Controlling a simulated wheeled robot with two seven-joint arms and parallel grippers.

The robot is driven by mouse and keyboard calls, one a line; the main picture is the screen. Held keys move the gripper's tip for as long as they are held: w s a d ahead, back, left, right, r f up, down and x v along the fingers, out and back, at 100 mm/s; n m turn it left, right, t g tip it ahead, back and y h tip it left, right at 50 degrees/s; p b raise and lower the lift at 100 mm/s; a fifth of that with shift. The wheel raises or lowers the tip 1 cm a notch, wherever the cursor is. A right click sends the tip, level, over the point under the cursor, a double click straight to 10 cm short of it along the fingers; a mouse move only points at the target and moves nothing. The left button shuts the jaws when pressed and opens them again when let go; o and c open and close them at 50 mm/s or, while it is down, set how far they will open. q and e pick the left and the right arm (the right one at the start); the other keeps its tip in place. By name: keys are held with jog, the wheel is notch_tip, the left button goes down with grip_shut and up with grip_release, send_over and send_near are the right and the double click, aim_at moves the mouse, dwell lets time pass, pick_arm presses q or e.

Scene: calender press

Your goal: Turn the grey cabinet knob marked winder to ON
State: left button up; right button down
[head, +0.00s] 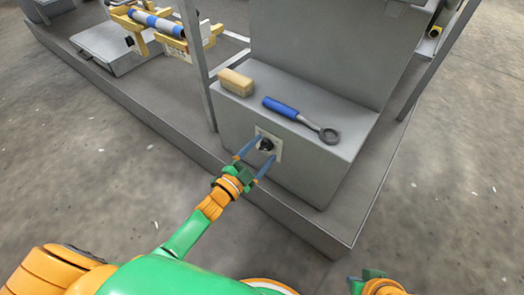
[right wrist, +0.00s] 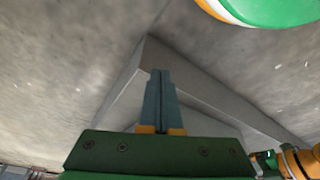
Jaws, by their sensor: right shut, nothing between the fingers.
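The knob (head: 266,144) is small and dark. It sits on a pale square plate (head: 278,150) on the front face of the grey cabinet (head: 316,172). Its marking and its pointer are too small to read. My left gripper (head: 264,149) is open in front of the plate, with one blue finger on each side of the knob. I cannot tell whether the fingers touch it. My right gripper (head: 357,281) is at the bottom edge of the head view, away from the cabinet. In the right wrist view its fingers (right wrist: 160,78) are together and empty.
A tan block (head: 236,82) and a blue-handled ring wrench (head: 300,116) lie on the cabinet's top. A grey post (head: 197,65) stands left of the cabinet. A yellow stand with a blue-and-white roll (head: 157,22) is at the back left. The floor in front is clear.

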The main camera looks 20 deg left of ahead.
jog(key=shift+r, duration=0.1)
pick_arm(q)
jog(key=p+v, duration=0.2)
jog(key=v, duration=0.5)
pick_arm(e)
jog(key=x, duration=0.5)
jog(key=shift+s+d+f, duration=0.1)
jog(key=shift+s+f, duration=0.1)
jog(key=shift+s, duration=0.15)
